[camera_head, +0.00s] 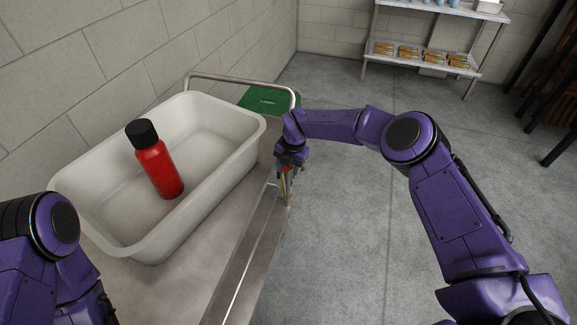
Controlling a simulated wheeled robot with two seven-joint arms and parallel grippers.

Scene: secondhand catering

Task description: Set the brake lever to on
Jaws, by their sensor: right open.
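My right gripper (288,180) is open and points down at the right side edge of a metal cart (245,255). A small metal piece (287,197) shows at the cart's edge right at the fingertips. It may be the brake lever, but it is too small and too covered by the gripper to tell its setting or whether the fingers touch it. My left arm comes in at the lower left, and its gripper is out of view.
A white tub (232,165) on the cart holds a red bottle with a black cap (160,170). A shelf (425,60) stands behind.

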